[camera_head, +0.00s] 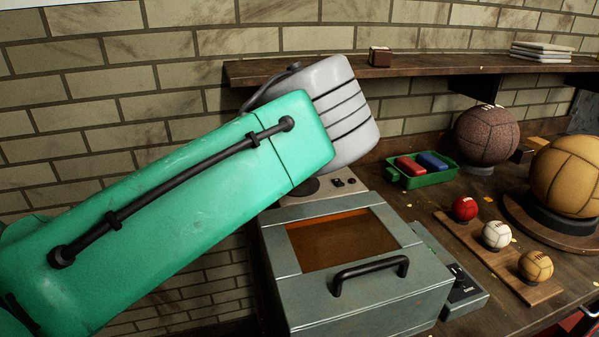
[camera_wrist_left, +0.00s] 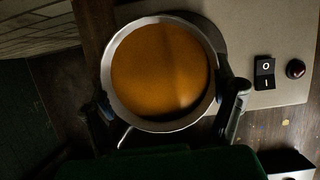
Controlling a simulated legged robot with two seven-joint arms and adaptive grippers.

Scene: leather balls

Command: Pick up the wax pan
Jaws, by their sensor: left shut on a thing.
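The wax pan (camera_wrist_left: 160,70) is a round, pale metal pan holding amber-orange wax, seen from above in the left wrist view. The fingers of my left gripper (camera_wrist_left: 165,97) press on its two opposite sides, shut on it. A dark round plate (camera_wrist_left: 219,38) shows partly beneath and right of the pan; I cannot tell whether they touch. In the head view my green and grey left arm hides the pan and gripper, and part of the dark plate (camera_head: 302,188) shows below the arm. My right gripper is in neither view.
A grey box (camera_head: 370,300) with an amber window and black handle stands in front of the plate. A green tray (camera_head: 428,180), a board of small balls (camera_head: 480,245) and larger balls (camera_head: 486,135) are to the right. A shelf (camera_head: 440,68) runs along the brick wall.

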